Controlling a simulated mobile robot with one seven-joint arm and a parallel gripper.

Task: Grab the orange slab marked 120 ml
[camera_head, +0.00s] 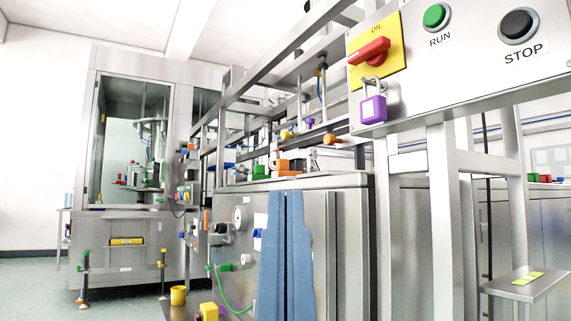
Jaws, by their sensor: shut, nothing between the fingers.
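My gripper is not in this view. No slab with a readable 120 ml mark shows. A small orange block (290,166) sits on top of the steel cabinet, behind its front edge, near the middle of the picture. It is too small for me to read any mark on it. Another small orange piece (207,220) shows at the cabinet's left end, and I cannot tell what it is.
A steel cabinet (345,240) with blue cloth (285,255) stands in the middle. A control panel (460,50) hangs at upper right. A small steel shelf (555,278) juts out at lower right.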

